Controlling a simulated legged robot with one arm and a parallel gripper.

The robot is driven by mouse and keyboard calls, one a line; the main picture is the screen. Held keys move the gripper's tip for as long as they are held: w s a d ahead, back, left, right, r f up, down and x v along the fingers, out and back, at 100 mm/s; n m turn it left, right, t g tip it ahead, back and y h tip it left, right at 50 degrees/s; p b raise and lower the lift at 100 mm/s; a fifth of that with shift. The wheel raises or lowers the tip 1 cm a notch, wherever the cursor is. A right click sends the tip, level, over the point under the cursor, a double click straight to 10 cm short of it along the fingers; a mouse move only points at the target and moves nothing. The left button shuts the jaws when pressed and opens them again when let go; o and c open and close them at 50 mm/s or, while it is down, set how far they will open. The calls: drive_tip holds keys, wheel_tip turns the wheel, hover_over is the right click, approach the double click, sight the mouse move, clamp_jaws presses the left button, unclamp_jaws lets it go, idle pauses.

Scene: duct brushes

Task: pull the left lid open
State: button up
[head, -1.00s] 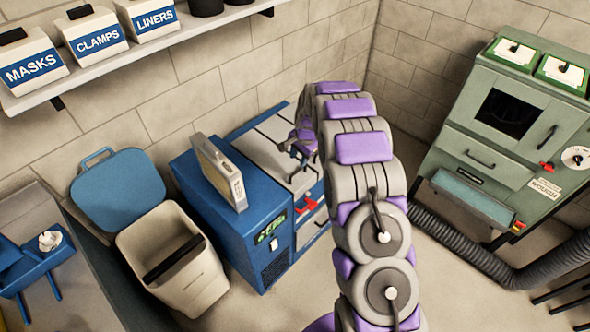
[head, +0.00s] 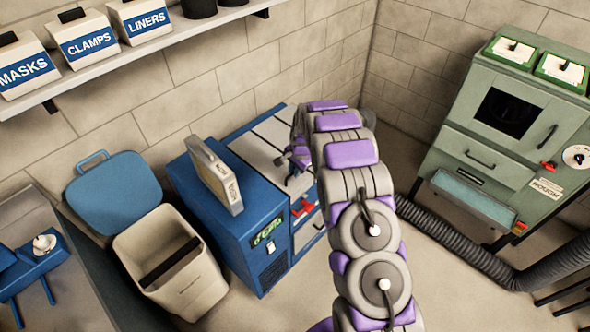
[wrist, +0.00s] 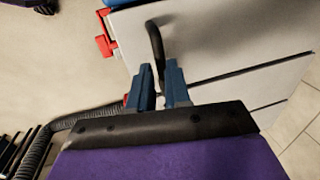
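A blue cabinet (head: 222,222) stands in the middle of the head view, with pale lid panels (head: 262,138) beside it, split by dark seams. The wrist view shows a pale panel (wrist: 215,40) with a curved black handle (wrist: 154,42) near its left end. I cannot tell for sure which panel is the left lid. The panels look closed. My gripper (wrist: 159,68) has its two blue fingers at the near end of this handle, one on each side. Whether they press on it cannot be told. In the head view my gripper (head: 298,160) is partly hidden by my arm.
Red latches (head: 303,207) sit on the front under the panels. An open bin (head: 190,285) with a blue lid stands at the left. A green machine (head: 470,140) with a ribbed black hose (head: 455,240) stands at the right. A shelf with labelled boxes hangs above.

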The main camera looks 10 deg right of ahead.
drive_tip(key=shift+c, duration=0.6)
drive_tip(key=shift+s+a, duration=0.1)
drive_tip(key=shift+a, duration=0.25)
clamp_jaws()
